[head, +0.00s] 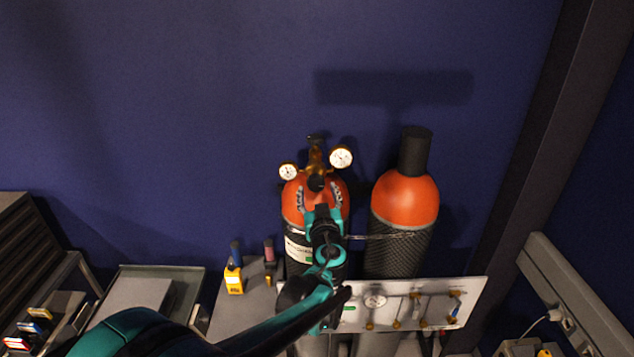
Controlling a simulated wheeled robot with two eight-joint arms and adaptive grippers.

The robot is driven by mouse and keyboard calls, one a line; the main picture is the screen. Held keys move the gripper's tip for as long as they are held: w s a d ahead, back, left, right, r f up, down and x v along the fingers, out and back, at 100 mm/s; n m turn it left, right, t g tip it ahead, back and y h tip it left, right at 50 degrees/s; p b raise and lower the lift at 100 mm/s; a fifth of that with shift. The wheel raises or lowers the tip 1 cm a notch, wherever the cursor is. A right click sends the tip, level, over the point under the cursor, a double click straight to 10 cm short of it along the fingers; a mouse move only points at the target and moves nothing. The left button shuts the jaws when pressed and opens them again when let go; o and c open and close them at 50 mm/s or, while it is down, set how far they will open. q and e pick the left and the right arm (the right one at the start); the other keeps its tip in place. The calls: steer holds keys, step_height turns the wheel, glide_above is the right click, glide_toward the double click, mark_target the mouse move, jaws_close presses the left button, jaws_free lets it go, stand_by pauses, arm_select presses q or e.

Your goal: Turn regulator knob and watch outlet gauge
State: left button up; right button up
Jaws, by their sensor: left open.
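The brass regulator (316,158) sits on top of the left orange-shouldered gas cylinder (292,205). A dark knob (316,182) shows at its front. Two round white-faced gauges flank it: a smaller left gauge (288,171) and a larger right gauge (341,157). Their readings are too small to make out. My left gripper (318,188) is open in front of the cylinder's shoulder, its fingers spread on either side of the knob. I cannot tell whether they touch it. My left arm hides part of the cylinder's body. My right gripper is not in view.
A second orange cylinder (405,198) with a black cap stands to the right. A yellow handheld device (234,279) is at left, near a grey tray (190,285). A dark post (545,110) rises at right.

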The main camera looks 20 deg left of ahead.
mark_target(317, 186)
arm_select(q)
steer(key=x, duration=0.3)
steer(key=shift+d+f, duration=0.1)
steer(key=shift+w, duration=0.3)
steer(key=c, duration=1.2)
steer(key=shift+o, duration=0.2)
